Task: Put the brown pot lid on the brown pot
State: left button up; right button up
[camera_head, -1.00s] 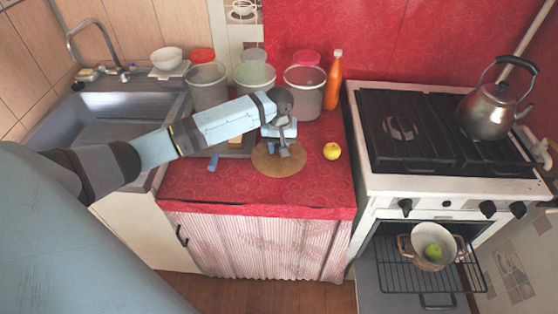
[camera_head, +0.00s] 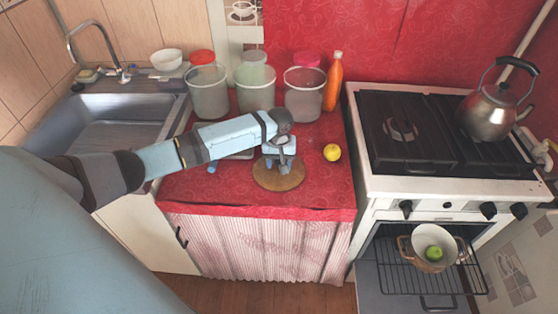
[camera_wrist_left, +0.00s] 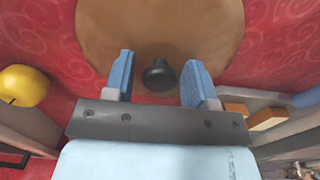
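The brown pot lid (camera_head: 278,180) lies flat on the red counter, and its brown disc (camera_wrist_left: 160,28) fills the top middle of the left wrist view. Its black knob (camera_wrist_left: 159,74) stands between the fingers of my left gripper (camera_wrist_left: 158,62), with a gap on each side. My left gripper is open, low over the lid in the head view (camera_head: 280,162). The brown pot (camera_head: 430,236) stands uncovered on the oven rack at lower right, with a green apple (camera_head: 434,253) inside. My right gripper is not in view.
A yellow fruit (camera_head: 332,152) lies right of the lid. Several lidded containers (camera_head: 304,95) and an orange bottle (camera_head: 333,82) line the back. The stove (camera_head: 445,140) carries a kettle (camera_head: 488,110). The oven rack (camera_head: 395,283) sticks out below it.

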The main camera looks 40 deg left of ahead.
aim_at(279, 161)
pick_arm(q)
jog(key=shift+o, duration=0.2)
jog(key=shift+r, duration=0.1)
notch_tip(279, 161, up, 12)
jog(key=s+d+f+m+t, duration=0.1)
jog(key=d+f, duration=0.2)
jog(key=s+d+f+m+t+h, duration=0.1)
jog(key=s+d+f, duration=0.1)
jog(key=d+f, duration=0.1)
jog(key=s+d+f+m+h, duration=0.1)
jog(key=s+d+f, duration=0.1)
jog(key=d+f, duration=0.1)
jog(key=shift+s+d+f+m+t+p, duration=0.1)
jog(key=shift+s+d+m+t+p, duration=0.1)
jog(key=shift+d, duration=0.2)
jog(key=shift+s+d+m+t+p, duration=0.1)
jog(key=shift+d+t+p, duration=0.1)
jog(key=shift+d, duration=0.15)
jog(key=s+d+f+m+t+h, duration=0.2)
jog(key=s+d+f+m+t, duration=0.3)
jog(key=s+d, duration=0.45)
jog(key=s+a+f+t, duration=0.2)
jog(key=s+t, duration=0.1)
jog(key=s, duration=0.8)
jog(key=shift+s+a+m+y, duration=0.3)
jog(key=shift+y, duration=0.1)
